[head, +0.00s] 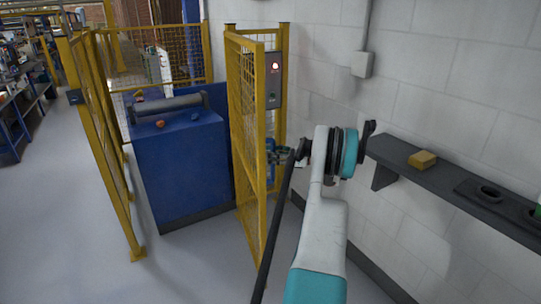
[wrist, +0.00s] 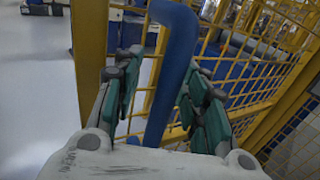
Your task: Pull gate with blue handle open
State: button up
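The gate (head: 246,120) is a yellow-framed mesh panel beside the white wall, seen at a steep angle in the head view. Its blue handle (wrist: 178,45) is a thick bent bar running down the middle of the wrist view. A small blue part of it shows beside the gate in the head view (head: 270,146). My gripper (wrist: 162,68) has its green-padded fingers apart, one on each side of the handle. Gaps show between the bar and the fingers, so it does not look clamped. In the head view my gripper (head: 284,154) is small and partly hidden by my wrist.
A blue cabinet (head: 180,160) with a grey roller on top stands left of the gate. Another yellow fence (head: 100,140) is farther left. The grey floor (head: 60,220) at left is clear.

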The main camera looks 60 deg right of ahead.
jog(key=v, duration=1.2)
dwell(0.5)
